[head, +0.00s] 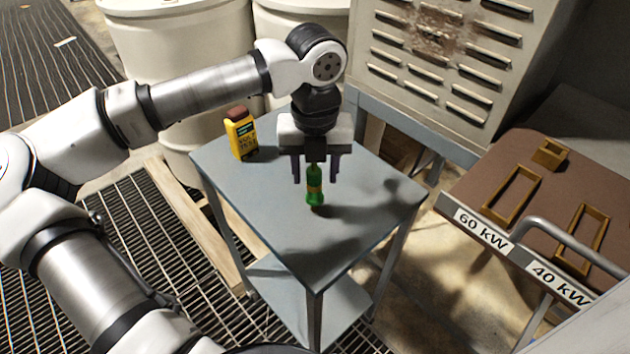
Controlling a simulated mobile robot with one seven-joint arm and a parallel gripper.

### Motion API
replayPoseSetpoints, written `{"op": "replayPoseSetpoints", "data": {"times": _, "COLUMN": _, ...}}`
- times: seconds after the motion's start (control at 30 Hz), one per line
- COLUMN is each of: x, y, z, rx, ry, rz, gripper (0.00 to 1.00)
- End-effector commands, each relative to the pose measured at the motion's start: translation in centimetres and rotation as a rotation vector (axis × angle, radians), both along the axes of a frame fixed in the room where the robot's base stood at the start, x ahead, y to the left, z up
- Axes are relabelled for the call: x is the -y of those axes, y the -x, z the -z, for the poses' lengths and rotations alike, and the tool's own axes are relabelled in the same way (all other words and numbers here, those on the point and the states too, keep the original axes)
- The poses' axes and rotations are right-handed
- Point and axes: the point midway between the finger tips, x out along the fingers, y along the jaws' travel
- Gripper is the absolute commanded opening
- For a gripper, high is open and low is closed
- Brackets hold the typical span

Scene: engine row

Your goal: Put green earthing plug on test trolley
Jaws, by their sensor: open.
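The green earthing plug (314,189) is upright below my gripper (315,178), over the middle of a grey-blue table (350,235). It is green with a yellowish band near its top. My gripper points down and is open, with one finger on each side of the plug's upper part. I cannot tell whether the plug's lower end touches the table top. The test trolley may be the brown-topped surface (480,178) at the right, labelled "60 kW" and "40 kW", with empty yellowish frames on it.
A yellow tester with a brown top (241,136) stands at the table's back left corner. Large cream drums (180,60) are behind the table. A vented beige cabinet (440,60) stands at the back right. A grey rail (570,245) runs along the brown surface's front.

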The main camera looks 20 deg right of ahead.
Motion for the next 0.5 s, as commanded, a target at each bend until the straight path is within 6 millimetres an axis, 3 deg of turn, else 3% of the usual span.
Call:
{"op": "replayPoseSetpoints", "data": {"times": 0.3, "x": 0.0, "y": -0.1, "z": -6.5, "rx": 0.001, "ry": -0.001, "rz": -0.002, "gripper": 0.46}}
{"op": "replayPoseSetpoints", "data": {"times": 0.5, "x": 0.0, "y": 0.0, "z": -8.3, "rx": 0.0, "ry": 0.0, "rz": -0.001, "gripper": 0.46}}
